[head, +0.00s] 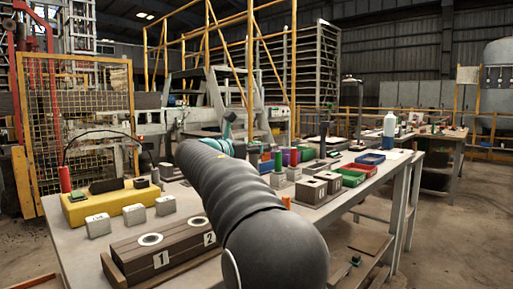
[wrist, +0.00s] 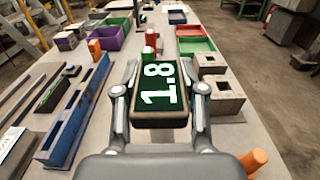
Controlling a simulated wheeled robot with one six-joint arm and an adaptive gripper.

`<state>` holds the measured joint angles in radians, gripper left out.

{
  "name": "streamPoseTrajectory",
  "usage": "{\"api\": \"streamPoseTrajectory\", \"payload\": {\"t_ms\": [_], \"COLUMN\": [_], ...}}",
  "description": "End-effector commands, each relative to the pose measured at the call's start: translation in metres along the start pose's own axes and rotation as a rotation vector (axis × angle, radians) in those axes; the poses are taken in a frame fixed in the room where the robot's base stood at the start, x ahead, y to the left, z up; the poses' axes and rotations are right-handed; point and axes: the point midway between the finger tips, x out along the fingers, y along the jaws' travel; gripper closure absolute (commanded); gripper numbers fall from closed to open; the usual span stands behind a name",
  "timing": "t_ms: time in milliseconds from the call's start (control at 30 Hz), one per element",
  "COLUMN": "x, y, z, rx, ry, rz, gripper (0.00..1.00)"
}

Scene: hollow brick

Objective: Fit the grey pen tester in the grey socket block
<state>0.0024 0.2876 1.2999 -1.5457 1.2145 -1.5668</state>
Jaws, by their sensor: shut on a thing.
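My gripper (wrist: 160,98) is shut on a dark grey-brown tester with a green face reading 1.8 (wrist: 158,84), which I take to be the grey pen tester. Its lower part is hidden from the wrist camera. To the right of the gripper, apart from it, stands a grey block with square openings (wrist: 222,90); a similar block (wrist: 211,61) is just behind it. Either may be the socket block; I cannot tell which. In the head view grey blocks with dark openings (head: 313,192) stand right of my arm. My arm hides the gripper and the tester there.
A blue slotted rack (wrist: 75,120) lies left of the gripper, with a purple bin (wrist: 108,38) beyond. Red and green bins (wrist: 195,46) stand ahead. An orange peg (wrist: 254,160) is close at lower right. A wooden box marked 1 and 2 (head: 160,248) is at the head view's front.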

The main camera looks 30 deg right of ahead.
Motion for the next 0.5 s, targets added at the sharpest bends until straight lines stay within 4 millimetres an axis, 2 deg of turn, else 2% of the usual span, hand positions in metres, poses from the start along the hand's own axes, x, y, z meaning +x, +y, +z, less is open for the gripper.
{"api": "streamPoseTrajectory", "payload": {"t_ms": [500], "x": [0.0002], "y": [-0.0002], "z": [-0.0079], "rx": [0.000], "ry": [-0.001], "rz": [0.000], "gripper": [0.90]}}
